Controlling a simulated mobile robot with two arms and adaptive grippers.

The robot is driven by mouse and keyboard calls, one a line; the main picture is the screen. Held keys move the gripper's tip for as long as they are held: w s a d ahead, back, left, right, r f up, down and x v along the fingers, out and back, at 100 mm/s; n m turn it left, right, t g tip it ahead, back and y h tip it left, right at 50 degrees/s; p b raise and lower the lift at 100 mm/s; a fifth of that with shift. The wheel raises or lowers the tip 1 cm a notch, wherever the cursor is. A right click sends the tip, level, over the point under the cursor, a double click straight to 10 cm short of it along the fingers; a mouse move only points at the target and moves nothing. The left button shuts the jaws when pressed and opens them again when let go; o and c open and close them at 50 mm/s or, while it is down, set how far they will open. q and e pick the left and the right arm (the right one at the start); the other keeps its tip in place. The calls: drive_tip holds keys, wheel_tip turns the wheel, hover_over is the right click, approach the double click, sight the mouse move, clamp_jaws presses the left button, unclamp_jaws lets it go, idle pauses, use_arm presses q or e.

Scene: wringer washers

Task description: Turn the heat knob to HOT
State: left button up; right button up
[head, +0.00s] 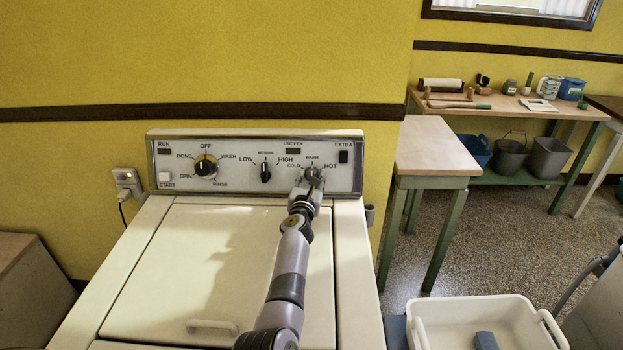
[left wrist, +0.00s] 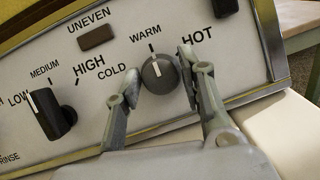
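The heat knob (left wrist: 160,73) is a round dark grey knob at the right of the washer's panel, below WARM, between COLD and HOT. Its white mark points up, roughly at WARM. It also shows in the head view (head: 311,172), partly hidden by my gripper. My left gripper (left wrist: 162,72) is at the panel, with one finger left of the knob and the other on its right, towards HOT. The fingers stand apart and very close to the knob's sides; I cannot tell if they touch it. My right gripper is in neither view.
A cycle dial (head: 206,165) and a MEDIUM/HIGH knob (head: 265,172) sit left on the panel. A black switch (head: 343,157) is at upper right. The washer lid (head: 225,265) is below. A wooden table (head: 436,147) and white tub (head: 490,318) stand at right.

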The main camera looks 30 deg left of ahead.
use_arm(q)
drive_tip(key=shift+c, duration=1.4)
drive_tip(key=c, duration=0.4)
drive_tip(key=shift+c, duration=0.2)
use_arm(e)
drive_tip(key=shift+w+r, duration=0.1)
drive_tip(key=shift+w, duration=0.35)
use_arm(q)
drive_tip(key=shift+r+m+h+p, duration=0.2)
drive_tip(key=shift+m+h+p, duration=0.2)
drive_tip(key=shift+m+p, duration=0.4)
drive_tip(key=m+h+p, duration=0.2)
drive_tip(key=m+p, duration=0.1)
drive_tip(key=m, duration=0.2)
drive_tip(key=shift+a+r+p, duration=0.1)
drive_tip(key=shift+p, duration=0.25)
drive_tip(key=m+h+p, duration=0.1)
drive_tip(key=m, duration=0.2)
drive_tip(key=m+g+h+p, duration=0.1)
drive_tip(key=m+p, duration=0.1)
drive_tip(key=shift+m+g, duration=0.3)
drive_tip(key=shift+m, duration=0.1)
drive_tip(key=shift+m+g+p, duration=0.3)
drive_tip(key=shift+m+p, duration=0.25)
drive_tip(key=shift+m, duration=0.25)
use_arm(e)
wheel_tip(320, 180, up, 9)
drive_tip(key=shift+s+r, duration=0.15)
use_arm(q)
drive_tip(key=shift+f, duration=0.2)
